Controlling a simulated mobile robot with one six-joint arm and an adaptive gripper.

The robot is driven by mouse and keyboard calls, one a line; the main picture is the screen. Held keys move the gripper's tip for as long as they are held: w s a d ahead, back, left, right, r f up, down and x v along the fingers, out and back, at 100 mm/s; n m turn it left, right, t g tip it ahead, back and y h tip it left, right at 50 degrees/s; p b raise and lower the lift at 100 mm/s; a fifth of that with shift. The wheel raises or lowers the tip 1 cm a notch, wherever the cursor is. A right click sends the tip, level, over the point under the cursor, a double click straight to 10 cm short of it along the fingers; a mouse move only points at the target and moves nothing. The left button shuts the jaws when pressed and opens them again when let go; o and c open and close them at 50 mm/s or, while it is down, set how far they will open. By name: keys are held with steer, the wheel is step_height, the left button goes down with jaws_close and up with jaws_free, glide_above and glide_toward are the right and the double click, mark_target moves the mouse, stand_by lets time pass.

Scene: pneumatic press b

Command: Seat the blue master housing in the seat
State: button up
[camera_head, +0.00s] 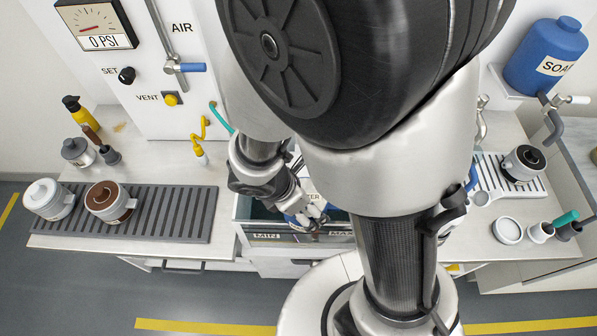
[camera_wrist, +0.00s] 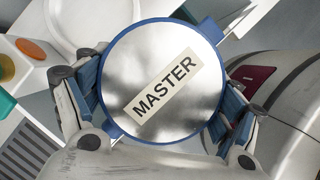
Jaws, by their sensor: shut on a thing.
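The blue master housing (camera_wrist: 166,80) fills the middle of the wrist view. It has a blue rim with side lugs, a shiny flat face and a tilted MASTER label. My gripper (camera_wrist: 161,97) is shut on it, with the blue-padded fingers pressed at opposite sides of the rim. In the head view my gripper (camera_head: 310,217) is low over the front of the tank marked MIN and MAX (camera_head: 290,237). A little blue of the housing (camera_head: 293,219) shows beside the fingers. I cannot make out the seat; my arm covers much of the middle.
A gauge panel (camera_head: 150,60) stands behind, reading 0 PSI. At right are a rack with a pot (camera_head: 523,163), small cups (camera_head: 540,231) and a soap bottle (camera_head: 545,55).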

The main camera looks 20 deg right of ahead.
steer(key=shift+r, duration=0.1)
steer(key=shift+w+d+f+p, duration=0.1)
steer(key=shift+w+d+p, duration=0.5)
steer(key=shift+w, duration=1.3)
steer(key=shift+w+d+f+p, duration=0.1)
steer(key=shift+w+d+p, duration=0.5)
steer(key=shift+w, duration=1.35)
steer(key=shift+w+d+f+p, duration=0.1)
steer(key=shift+w+d+p, duration=0.5)
steer(key=shift+w, duration=1.3)
steer(key=shift+f+b, duration=1)
steer(key=o, duration=1.4)
steer(key=shift+o, duration=0.2)
steer(key=v, duration=1.2)
steer(key=shift+r, duration=0.1)
